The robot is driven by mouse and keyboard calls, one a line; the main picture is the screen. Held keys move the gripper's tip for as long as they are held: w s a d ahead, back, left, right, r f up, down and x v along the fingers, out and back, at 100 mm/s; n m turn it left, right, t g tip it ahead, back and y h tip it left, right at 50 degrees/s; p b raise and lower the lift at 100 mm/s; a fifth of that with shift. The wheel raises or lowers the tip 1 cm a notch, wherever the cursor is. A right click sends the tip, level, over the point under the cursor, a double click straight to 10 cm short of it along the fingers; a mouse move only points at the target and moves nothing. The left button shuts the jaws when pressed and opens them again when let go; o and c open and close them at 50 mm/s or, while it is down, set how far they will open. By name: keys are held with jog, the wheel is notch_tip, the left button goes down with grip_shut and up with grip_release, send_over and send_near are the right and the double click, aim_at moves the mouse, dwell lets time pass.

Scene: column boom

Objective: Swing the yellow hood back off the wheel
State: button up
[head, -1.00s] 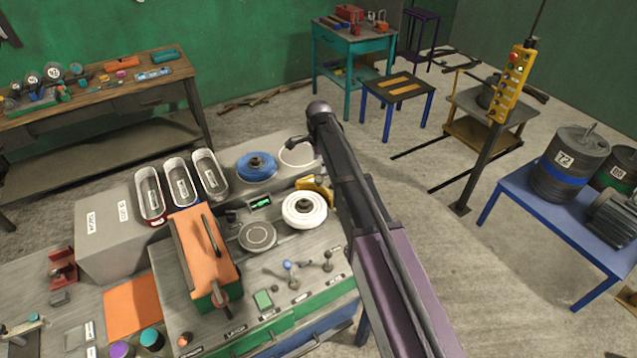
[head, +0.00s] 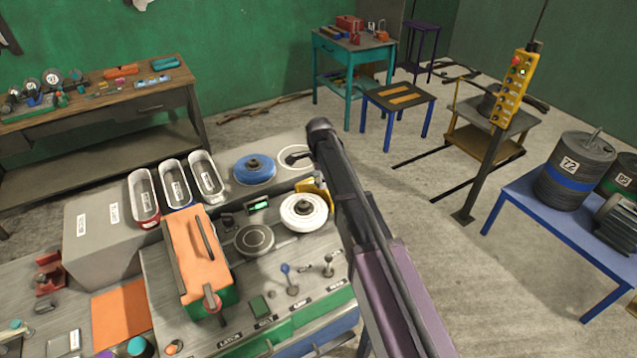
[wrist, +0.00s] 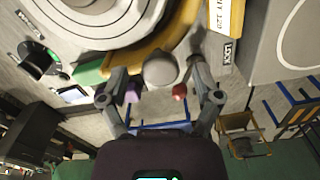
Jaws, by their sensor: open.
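The white wheel (head: 303,211) sits on the grey bench top, with the yellow hood (head: 318,190) at its far right side, partly hidden behind my arm. In the wrist view the wheel (wrist: 85,22) fills the upper left and the yellow hood (wrist: 140,56) curves along its edge. A round grey knob (wrist: 160,69) stands at the hood's edge. My gripper (wrist: 156,93) is open, with its two fingertips on either side of the knob and slightly below it in the picture. I cannot tell whether they touch it. The head view does not show my gripper.
A blue wheel (head: 254,168) and a grey disc (head: 254,240) are near the white wheel. An orange-topped box (head: 197,255) and small levers (head: 287,275) stand on the bench. A block marked LOCK (wrist: 229,50) is close right of the hood.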

jog(key=shift+f, duration=0.1)
grip_shut()
dwell(0.3)
